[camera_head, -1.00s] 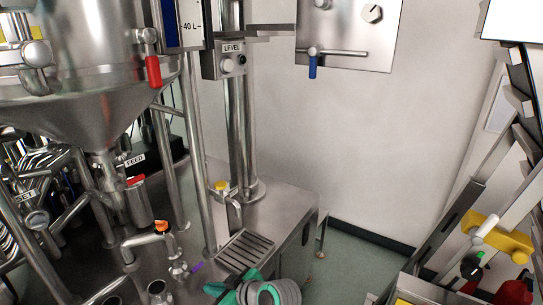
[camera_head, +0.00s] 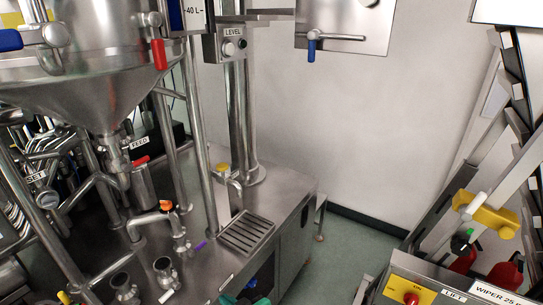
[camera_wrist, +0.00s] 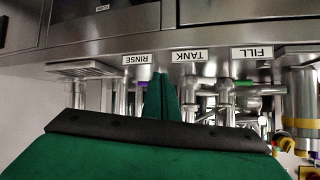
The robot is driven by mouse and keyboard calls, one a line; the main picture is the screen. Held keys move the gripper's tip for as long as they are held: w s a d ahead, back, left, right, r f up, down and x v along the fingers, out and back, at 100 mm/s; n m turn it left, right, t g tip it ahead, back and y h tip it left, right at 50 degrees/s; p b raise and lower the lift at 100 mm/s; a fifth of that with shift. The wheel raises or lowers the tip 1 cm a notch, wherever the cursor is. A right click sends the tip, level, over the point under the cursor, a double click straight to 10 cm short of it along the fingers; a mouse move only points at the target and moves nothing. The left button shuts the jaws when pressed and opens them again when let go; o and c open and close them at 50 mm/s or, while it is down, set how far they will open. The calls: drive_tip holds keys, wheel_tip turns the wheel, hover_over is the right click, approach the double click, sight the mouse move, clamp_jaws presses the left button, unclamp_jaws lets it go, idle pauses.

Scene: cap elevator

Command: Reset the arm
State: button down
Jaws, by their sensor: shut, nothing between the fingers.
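My gripper is mostly out of the head view, where only a bit of its green part (camera_head: 230,299) shows at the bottom edge. In the wrist view my gripper (camera_wrist: 160,82) shows as green fingers close together with nothing between them. A green body with a black strip fills the lower part of that view. The fingers point toward steel pipework under labels RINSE (camera_wrist: 138,59), TANK (camera_wrist: 188,55) and FILL (camera_wrist: 253,52). I cannot tell how far the fingertips are from it.
A steel hopper (camera_head: 85,95) with a red-handled valve stands at left over a steel bench (camera_head: 290,190) with a drain grate (camera_head: 246,232). A level post (camera_head: 240,110) rises behind. A LIFT and WIPER panel (camera_head: 440,288) is at lower right. Floor (camera_head: 345,240) shows between.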

drive_tip(key=s+d+f+m+t+h, duration=0.25)
drive_tip(key=s+d+f, duration=0.25)
drive_tip(key=s, duration=0.4)
drive_tip(key=s+d+f+m+t+h, duration=0.1)
drive_tip(key=s+d+f+m+h, duration=0.3)
drive_tip(key=s, duration=0.5)
drive_tip(key=s+d+r+t, duration=0.1)
drive_tip(key=s+r, duration=0.3)
drive_tip(key=s, duration=0.5)
drive_tip(key=s+d+r+t+h, duration=0.1)
drive_tip(key=s+d+r+t, duration=0.1)
drive_tip(key=s+r, duration=0.3)
drive_tip(key=v, duration=0.4)
drive_tip(key=shift+d+f, duration=0.2)
drive_tip(key=shift+d, duration=0.2)
drive_tip(key=shift+d+m+h, duration=0.1)
drive_tip(key=shift+m+h, duration=0.15)
drive_tip(key=shift+m, duration=0.1)
